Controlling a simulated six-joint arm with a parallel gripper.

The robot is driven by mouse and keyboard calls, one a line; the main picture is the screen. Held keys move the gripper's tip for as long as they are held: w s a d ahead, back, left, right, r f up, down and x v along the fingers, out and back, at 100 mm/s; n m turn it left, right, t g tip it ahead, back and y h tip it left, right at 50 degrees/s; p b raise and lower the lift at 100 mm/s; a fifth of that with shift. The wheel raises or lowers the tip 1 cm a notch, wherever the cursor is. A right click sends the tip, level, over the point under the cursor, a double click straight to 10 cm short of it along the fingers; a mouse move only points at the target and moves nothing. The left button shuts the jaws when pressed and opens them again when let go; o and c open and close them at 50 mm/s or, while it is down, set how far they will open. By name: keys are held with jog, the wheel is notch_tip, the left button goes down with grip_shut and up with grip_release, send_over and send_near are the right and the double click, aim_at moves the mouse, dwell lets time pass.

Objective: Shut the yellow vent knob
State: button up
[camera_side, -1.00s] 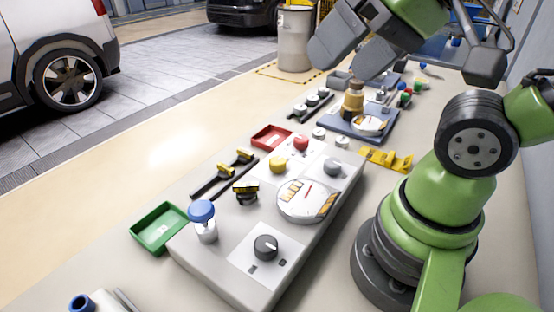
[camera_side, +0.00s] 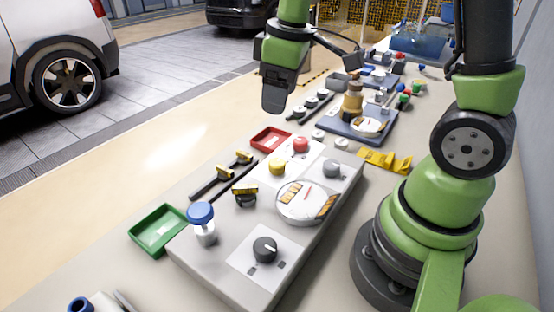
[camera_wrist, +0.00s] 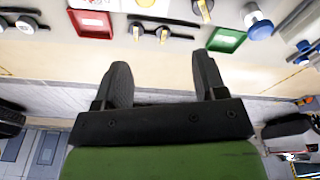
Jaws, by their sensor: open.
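A knob with a yellow bar on a dark base (camera_side: 245,193) stands on the left part of the grey panel (camera_side: 205,262); a knob with a yellow bar also shows at the top edge of the wrist view (camera_wrist: 205,8). A round yellow button (camera_side: 277,166) sits farther back on the panel; I cannot tell from the pictures alone which is the vent. My gripper (camera_side: 277,108) hangs in the air beyond the panel's far end. In the wrist view its two dark fingers (camera_wrist: 163,75) are apart with nothing between them.
A blue-topped knob (camera_side: 201,213), a black dial (camera_side: 265,248), a round gauge (camera_side: 300,202) and a red button (camera_side: 300,144) crowd the panel. A green tray (camera_side: 158,246), a red tray (camera_side: 270,138) and yellow-handled black bars (camera_side: 212,186) lie left of it. The tabletop farther left is clear.

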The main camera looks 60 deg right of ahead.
aim_at(277, 161)
jog(key=f+n, duration=0.1)
jog(key=f, duration=0.4)
jog(key=w+d+f+n+g, duration=0.1)
jog(key=f, duration=0.5)
jog(key=w+d+f+n+g, duration=0.1)
jog(key=f, duration=0.5)
jog(key=shift+w+d, duration=0.1)
jog(key=shift+d, duration=0.1)
jog(key=c, duration=0.9)
